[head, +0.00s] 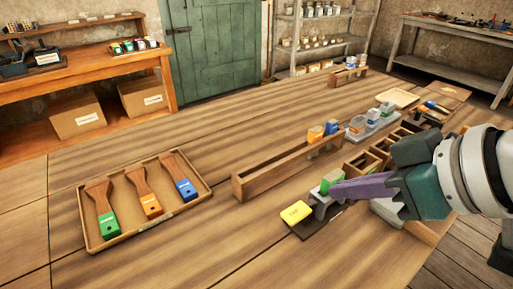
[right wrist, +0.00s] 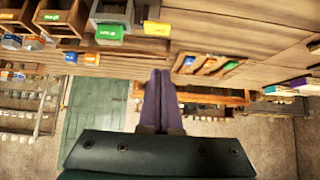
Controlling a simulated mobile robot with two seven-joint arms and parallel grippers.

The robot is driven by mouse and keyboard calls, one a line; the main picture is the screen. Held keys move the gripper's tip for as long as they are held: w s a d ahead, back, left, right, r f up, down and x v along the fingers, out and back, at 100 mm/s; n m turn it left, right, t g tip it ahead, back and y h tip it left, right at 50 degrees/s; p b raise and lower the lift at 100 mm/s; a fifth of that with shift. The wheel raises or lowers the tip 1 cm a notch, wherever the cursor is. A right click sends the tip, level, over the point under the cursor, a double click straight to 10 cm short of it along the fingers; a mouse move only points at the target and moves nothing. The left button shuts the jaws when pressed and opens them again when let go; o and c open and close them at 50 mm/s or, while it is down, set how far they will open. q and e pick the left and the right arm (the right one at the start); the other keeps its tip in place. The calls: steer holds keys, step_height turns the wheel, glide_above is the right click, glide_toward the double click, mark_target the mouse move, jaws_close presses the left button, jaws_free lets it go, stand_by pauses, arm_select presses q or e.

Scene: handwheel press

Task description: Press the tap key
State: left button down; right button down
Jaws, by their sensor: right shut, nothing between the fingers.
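A yellow labelled block (head: 296,212), which looks like the tap key's pad, sits at the front end of a dark base plate (head: 322,228) on the table. A grey block and a green block (head: 332,180) stand just behind it. In the right wrist view the yellow block (right wrist: 157,28) is beyond the fingertips, beside a green labelled block (right wrist: 110,32). My right gripper (head: 336,190) has its purple fingers together and empty, close to the grey and green blocks; I cannot tell whether it touches them. The closed fingers also show in the right wrist view (right wrist: 160,74). My left gripper is not in view.
A tray (head: 88,224) with three coloured-ended wooden paddles lies at left. A long wooden trough (head: 262,178) with small blocks stands behind the key. Divided wooden boxes (head: 362,160) sit close by my right arm. The table's middle front is clear.

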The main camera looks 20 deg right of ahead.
steer(key=b, duration=0.2)
glide_toward(289, 210)
steer(key=w+a, duration=0.1)
steer(key=w, duration=0.2)
steer(key=f, duration=0.4)
steer(key=shift+w+a+b, duration=0.2)
steer(key=shift+w+b, duration=0.2)
